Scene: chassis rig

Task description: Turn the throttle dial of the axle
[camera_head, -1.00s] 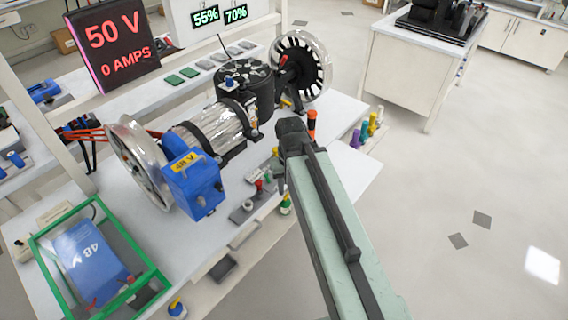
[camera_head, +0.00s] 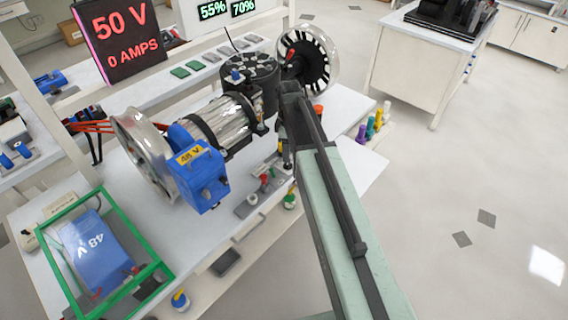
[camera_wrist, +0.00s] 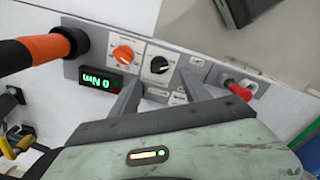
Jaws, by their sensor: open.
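The axle is a silver motor (camera_head: 222,122) between two wheels on the bench, with a black drum (camera_head: 250,82) near the far wheel. In the wrist view a grey panel carries an orange dial (camera_wrist: 123,54) and a black dial (camera_wrist: 159,65). Their labels are too small to read, so I cannot tell which is the throttle dial. My gripper (camera_wrist: 160,88) is open; its two fingers point at the panel, below and either side of the black dial, with nothing between them. In the head view my arm hides the fingertips and the panel.
A green lit display (camera_wrist: 100,83) sits below the orange dial. A red plug (camera_wrist: 238,89) is on the panel's right. A thick orange-and-black handle (camera_wrist: 45,47) juts in from the left. A blue 48 V box (camera_head: 198,175) hangs by the near wheel. Open floor lies right of the bench.

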